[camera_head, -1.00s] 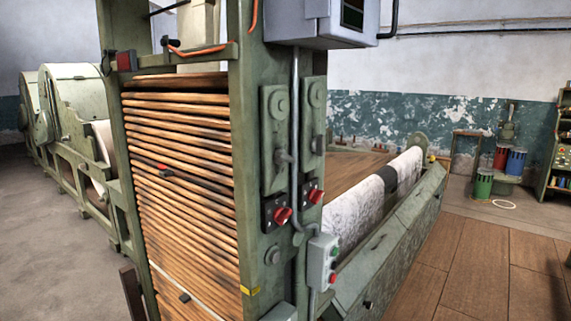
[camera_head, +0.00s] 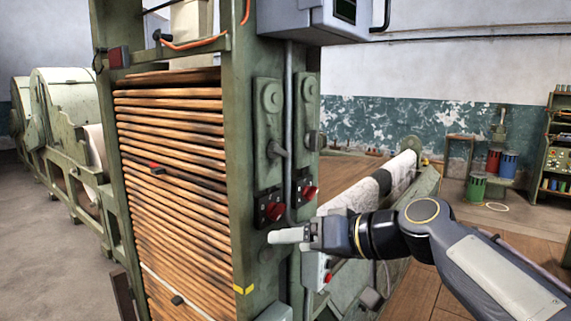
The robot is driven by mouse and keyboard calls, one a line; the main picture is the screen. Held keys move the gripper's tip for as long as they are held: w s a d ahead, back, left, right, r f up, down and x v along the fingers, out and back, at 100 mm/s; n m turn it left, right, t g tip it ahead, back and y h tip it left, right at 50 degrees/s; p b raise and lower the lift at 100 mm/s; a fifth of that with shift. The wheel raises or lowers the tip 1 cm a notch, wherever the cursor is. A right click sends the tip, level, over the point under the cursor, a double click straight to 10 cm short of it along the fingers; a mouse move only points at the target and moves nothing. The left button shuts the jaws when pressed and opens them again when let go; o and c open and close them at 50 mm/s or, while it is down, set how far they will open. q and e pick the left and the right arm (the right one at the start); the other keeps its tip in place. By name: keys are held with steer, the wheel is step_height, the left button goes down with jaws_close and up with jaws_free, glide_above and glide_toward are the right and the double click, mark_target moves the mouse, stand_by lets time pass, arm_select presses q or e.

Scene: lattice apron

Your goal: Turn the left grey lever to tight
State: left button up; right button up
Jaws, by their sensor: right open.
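The left grey lever (camera_head: 277,150) is a small grey handle low on a long green plate on the machine's green post. A second grey lever (camera_head: 315,141) is on a similar plate to its right. My right gripper (camera_head: 272,236) comes in from the right, its pale fingers pointing left, below the left lever and the red knobs. It is apart from the lever and holds nothing that I can see. Its jaws are open, though the gap is hard to see from this side. My left gripper is out of view.
Red knobs on black plates (camera_head: 270,208) (camera_head: 304,190) sit just below the levers. A grey conduit (camera_head: 289,130) runs down between the plates. A grey switch box (camera_head: 314,270) is partly hidden behind my right arm. Stacked wooden slats (camera_head: 180,160) fill the frame at left.

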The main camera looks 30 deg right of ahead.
mark_target(283, 153)
steer(key=w+d+r+t, duration=0.45)
steer(key=d+r, duration=0.25)
steer(key=r, duration=0.5)
steer(key=shift+n, duration=0.4)
steer(key=p+x, duration=0.1)
steer(key=x, duration=0.7)
steer(key=shift+d+r+p, duration=0.15)
steer(key=shift+p, duration=0.15)
steer(key=c, duration=1)
